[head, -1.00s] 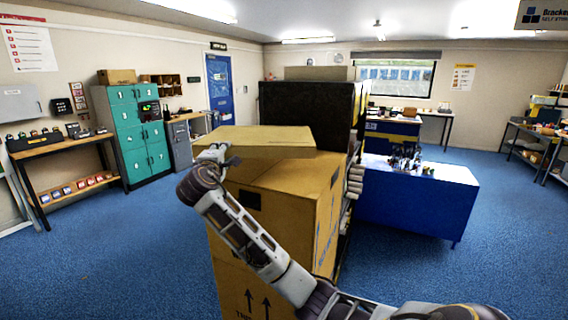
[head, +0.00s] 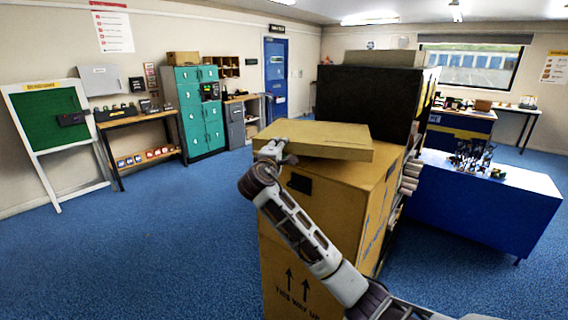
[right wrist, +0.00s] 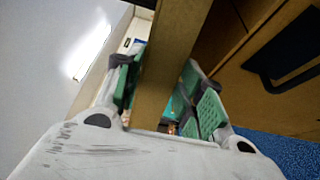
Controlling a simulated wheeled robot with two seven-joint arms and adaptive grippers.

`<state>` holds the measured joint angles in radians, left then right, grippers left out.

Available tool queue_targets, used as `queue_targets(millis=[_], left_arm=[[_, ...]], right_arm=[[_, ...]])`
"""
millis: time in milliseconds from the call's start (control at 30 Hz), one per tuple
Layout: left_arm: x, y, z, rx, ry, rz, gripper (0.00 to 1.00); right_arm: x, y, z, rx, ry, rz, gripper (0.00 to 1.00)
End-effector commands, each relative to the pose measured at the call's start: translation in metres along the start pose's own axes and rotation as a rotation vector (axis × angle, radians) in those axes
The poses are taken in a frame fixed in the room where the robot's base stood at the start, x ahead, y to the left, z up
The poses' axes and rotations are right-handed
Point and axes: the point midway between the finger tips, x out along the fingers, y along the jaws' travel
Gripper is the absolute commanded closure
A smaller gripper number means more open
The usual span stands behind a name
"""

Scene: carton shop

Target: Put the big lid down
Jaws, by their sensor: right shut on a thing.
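The big lid (head: 318,139) is a flat tan cardboard slab over the top of a tall brown carton (head: 325,215) in the head view. Its far part overlaps the carton top; I cannot tell whether it rests there or hangs just above. My right gripper (head: 277,151) is at the lid's near left corner. In the right wrist view the green-padded fingers of the right gripper (right wrist: 165,95) stand on both sides of the lid's edge (right wrist: 170,60), shut on it. The carton (right wrist: 275,70) shows at the right there. My left gripper is not in view.
A large black box (head: 368,98) stands right behind the carton. A blue-covered table (head: 485,200) with small items is to the right. Teal lockers (head: 200,115), a workbench (head: 140,120) and a green board (head: 50,118) line the left wall. Blue floor at the left is clear.

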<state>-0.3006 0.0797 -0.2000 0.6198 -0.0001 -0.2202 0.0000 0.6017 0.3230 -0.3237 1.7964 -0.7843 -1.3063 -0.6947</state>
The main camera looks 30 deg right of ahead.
Motion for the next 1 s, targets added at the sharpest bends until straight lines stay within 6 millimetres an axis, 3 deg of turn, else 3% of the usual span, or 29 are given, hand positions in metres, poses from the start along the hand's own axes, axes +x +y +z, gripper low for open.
queue_targets(millis=[200,633,1000], left_arm=[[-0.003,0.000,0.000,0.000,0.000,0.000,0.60],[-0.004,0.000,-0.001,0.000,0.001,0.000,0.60],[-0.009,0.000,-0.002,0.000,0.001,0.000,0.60]], right_arm=[[0.000,-0.017,0.000,0.001,0.000,0.001,0.88],[0.000,-0.023,0.000,-0.001,0.000,0.001,0.88],[0.000,-0.055,0.000,0.000,0.000,0.001,0.88]])
